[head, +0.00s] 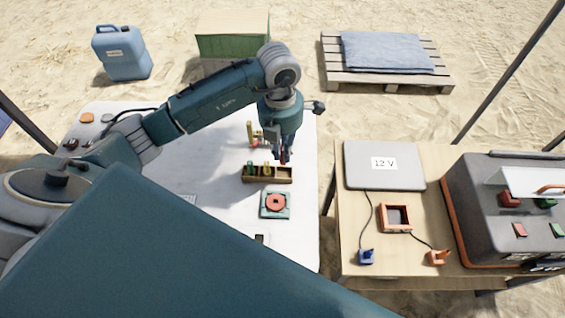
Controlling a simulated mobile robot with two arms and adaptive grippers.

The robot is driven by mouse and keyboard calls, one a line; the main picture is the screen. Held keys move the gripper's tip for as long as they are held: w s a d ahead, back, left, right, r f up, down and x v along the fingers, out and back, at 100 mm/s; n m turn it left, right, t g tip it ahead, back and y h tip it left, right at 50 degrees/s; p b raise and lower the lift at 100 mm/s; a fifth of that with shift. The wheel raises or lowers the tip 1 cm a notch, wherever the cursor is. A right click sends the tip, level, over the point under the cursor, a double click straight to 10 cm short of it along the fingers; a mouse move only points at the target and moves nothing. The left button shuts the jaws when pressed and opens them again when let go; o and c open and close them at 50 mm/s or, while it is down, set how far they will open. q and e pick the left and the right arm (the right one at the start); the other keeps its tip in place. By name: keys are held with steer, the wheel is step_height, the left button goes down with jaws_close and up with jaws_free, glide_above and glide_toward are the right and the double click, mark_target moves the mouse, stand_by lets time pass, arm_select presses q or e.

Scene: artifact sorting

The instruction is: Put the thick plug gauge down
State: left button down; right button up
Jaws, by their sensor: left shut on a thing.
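My left gripper (283,155) points down over the right end of a small wooden rack (281,181) on the white table. It is shut on a small, partly hidden thing, taken to be the thick plug gauge; dark and reddish parts show at the fingers. I cannot tell whether the gauge touches the rack. A green-topped piece (249,168) and a yellow-topped piece (267,168) stand in the rack, left of the gripper. My right gripper is not in view.
A teal plate with a red ring (275,203) lies in front of the rack. A yellow stand (252,136) is behind it. The white table (215,185) has bare room left of the rack. A wooden table (345,240) with devices stands at right.

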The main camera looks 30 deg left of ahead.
mark_target(282, 159)
arm_select(q)
step_height(282, 159, down, 3)
step_height(282, 159, down, 4)
steer(key=shift+r+p, duration=0.25)
steer(key=shift+p, duration=0.2)
steer(key=shift+f, duration=0.4)
steer(key=c, duration=2)
jaws_free()
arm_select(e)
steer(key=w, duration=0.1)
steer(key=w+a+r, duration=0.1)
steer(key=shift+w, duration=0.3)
